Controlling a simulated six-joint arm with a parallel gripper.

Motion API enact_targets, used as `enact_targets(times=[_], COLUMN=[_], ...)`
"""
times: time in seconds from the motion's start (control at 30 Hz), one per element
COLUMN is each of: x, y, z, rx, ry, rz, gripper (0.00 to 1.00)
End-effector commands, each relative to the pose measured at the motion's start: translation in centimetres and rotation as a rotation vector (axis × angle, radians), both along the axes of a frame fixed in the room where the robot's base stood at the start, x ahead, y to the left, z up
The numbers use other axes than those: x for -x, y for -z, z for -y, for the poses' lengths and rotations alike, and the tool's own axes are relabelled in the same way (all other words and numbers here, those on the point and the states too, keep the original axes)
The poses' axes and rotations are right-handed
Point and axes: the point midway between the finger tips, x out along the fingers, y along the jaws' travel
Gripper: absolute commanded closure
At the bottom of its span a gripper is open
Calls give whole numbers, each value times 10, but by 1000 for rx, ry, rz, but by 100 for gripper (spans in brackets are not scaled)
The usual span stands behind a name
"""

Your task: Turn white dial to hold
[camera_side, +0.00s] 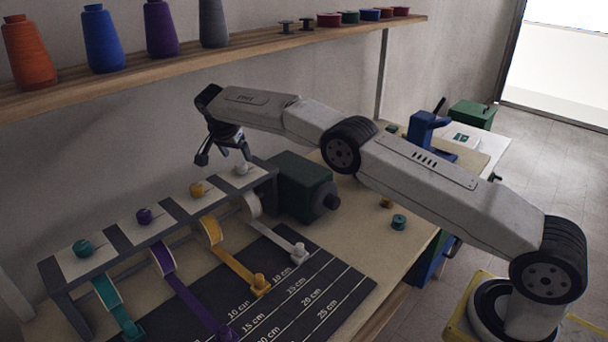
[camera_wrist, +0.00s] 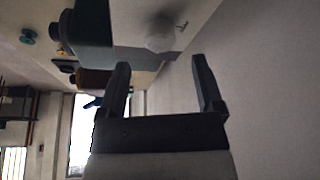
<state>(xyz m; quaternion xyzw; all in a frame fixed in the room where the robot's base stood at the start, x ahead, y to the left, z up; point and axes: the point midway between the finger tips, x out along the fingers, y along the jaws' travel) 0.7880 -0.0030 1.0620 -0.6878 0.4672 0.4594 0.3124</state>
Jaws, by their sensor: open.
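The white dial (camera_side: 242,168) sits on the pale plate at the right end of the dark grey ribbon rack (camera_side: 118,250). In the wrist view the white dial (camera_wrist: 160,34) is a blurred round knob beyond the fingertips, with a small dark mark beside it on the plate. The mark is too small to read. My gripper (camera_side: 222,157) is just above and left of the white dial, its fingers spread and empty. In the wrist view my gripper (camera_wrist: 160,62) has a clear gap between its fingers. I cannot tell which way the dial points.
Yellow (camera_side: 196,190), purple (camera_side: 143,216) and teal (camera_side: 82,248) dials stand along the rack. A white ribbon (camera_side: 272,233) runs onto the dark measuring mat (camera_side: 340,290). A dark green motor box (camera_side: 300,187) stands close right of the rack. A thread shelf (camera_side: 250,48) is above.

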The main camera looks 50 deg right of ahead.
Motion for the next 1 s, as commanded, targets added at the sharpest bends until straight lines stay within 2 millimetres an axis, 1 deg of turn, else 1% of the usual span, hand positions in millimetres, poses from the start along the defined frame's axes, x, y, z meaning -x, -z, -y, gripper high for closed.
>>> enact_targets(times=[0.1,0.2,0.3,0.77,1.0], x=[2,3,4,5,8], y=[-13,-21,-25,-26,-28], z=[-6,-9,-10,-10,-10], rx=[0,0,-1,-1,-10], ry=[0,0,0,-5,-62], rz=[0,1,-1,-4,-20], gripper=[15,15,15,15,15])
